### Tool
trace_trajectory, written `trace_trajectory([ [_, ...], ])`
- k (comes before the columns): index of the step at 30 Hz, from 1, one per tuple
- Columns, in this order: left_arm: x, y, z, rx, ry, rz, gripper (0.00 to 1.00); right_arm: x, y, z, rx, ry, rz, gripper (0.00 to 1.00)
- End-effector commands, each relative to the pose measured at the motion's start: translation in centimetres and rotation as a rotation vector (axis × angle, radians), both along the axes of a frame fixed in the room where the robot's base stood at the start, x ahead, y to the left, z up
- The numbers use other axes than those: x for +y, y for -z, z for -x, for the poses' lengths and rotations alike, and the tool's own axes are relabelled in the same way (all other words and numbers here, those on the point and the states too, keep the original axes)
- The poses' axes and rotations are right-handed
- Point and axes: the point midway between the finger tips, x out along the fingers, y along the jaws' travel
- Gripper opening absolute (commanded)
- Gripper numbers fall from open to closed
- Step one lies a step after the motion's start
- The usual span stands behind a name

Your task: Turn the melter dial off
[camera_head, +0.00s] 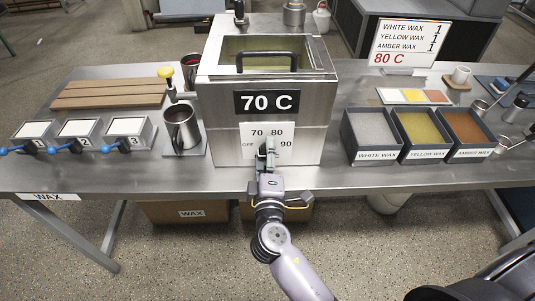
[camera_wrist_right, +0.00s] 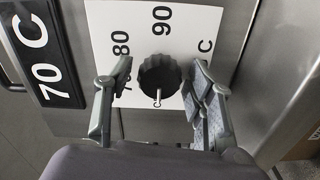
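The melter (camera_head: 230,95) is a steel box with a black handle on its lid and a display (camera_head: 267,102) reading 70 C. Its dial (camera_wrist_right: 160,76) is a black ridged knob on a white plate (camera_head: 252,135) marked OFF, 70, 80 and 90. In the wrist view the knob's pale pointer aims down at partly hidden lettering, on the plate's OFF side. My right gripper (camera_head: 266,150) is at the plate and hides the dial in the head view. Its fingers (camera_wrist_right: 160,72) are spread on either side of the knob, with small gaps showing. My left gripper is out of view.
A metal pitcher (camera_head: 182,130) stands left of the melter. Wax trays (camera_head: 370,135) stand to its right. Several blue-handled numbered blocks (camera_head: 80,131) sit at the left. A sign (camera_head: 410,42) reading 80 C stands at the back right. The table front near the melter is clear.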

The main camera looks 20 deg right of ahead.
Motion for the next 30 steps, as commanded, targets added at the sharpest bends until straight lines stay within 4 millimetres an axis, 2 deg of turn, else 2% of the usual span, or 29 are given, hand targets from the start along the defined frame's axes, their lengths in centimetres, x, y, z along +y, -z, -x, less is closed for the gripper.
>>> trace_trajectory([
  [9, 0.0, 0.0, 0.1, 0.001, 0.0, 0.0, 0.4, 0.0, 0.0, 0.1, 0.0, 0.001, -0.001, 0.54],
  [13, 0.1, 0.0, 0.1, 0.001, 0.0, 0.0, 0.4, 0.2, 0.1, 0.9, 0.002, 0.0, -0.002, 0.54],
  [17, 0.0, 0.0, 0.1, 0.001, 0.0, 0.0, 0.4, 0.9, 0.2, 3.1, 0.005, -0.001, -0.001, 0.54],
  [24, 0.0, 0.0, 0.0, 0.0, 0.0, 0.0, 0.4, 2.3, 0.2, 8.0, 0.004, -0.001, -0.001, 0.54],
  [30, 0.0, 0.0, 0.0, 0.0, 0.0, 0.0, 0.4, 3.1, 0.1, 10.7, 0.001, 0.0, 0.0, 0.54],
])
